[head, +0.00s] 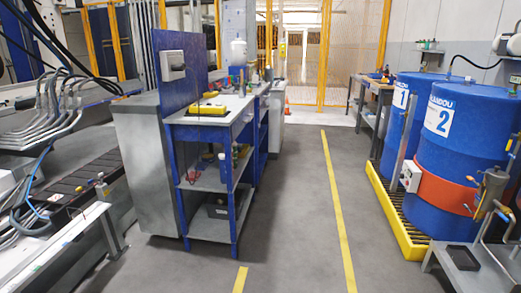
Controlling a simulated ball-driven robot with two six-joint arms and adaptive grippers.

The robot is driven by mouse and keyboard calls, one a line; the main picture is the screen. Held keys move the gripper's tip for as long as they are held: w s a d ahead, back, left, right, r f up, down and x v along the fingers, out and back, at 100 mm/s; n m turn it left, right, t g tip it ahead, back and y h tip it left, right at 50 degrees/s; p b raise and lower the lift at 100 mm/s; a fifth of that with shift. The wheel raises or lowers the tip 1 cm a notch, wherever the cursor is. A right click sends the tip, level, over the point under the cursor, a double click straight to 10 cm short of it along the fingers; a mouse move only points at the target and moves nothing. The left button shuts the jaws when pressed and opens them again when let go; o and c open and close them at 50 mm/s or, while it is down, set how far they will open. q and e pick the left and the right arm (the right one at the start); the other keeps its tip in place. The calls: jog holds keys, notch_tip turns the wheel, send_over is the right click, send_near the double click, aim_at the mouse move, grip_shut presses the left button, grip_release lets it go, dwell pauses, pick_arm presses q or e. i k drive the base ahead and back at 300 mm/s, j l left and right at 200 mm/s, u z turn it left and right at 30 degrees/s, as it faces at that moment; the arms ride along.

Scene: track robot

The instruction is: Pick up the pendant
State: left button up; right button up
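A flat yellow item with a dark part at its left end, which looks like the pendant (207,109), lies on the light top of a blue workbench (212,121). It is near the front left of the top, beside the blue upright panel (181,70). It is too small to make out buttons or a screen. Neither of my grippers shows in the head view, and nothing is seen touching the pendant.
A grey cabinet (146,165) stands left of the workbench. Small bottles and tools stand farther back on the bench top. The grey floor (290,215) to its right is open. Blue drums (462,150) on a yellow pallet (393,212) stand at the right.

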aim_at(213, 109)
jog(key=i+u, duration=0.5)
jog(key=i, duration=0.2)
jog(key=i+l+u, duration=0.15)
jog(key=i+u, duration=0.35)
jog(key=i, duration=0.25)
jog(key=i+j, duration=0.15)
jog(key=i, duration=0.25)
jog(key=i+j, duration=0.1)
jog(key=i, duration=0.25)
jog(key=i+j, duration=0.15)
jog(key=i, duration=0.25)
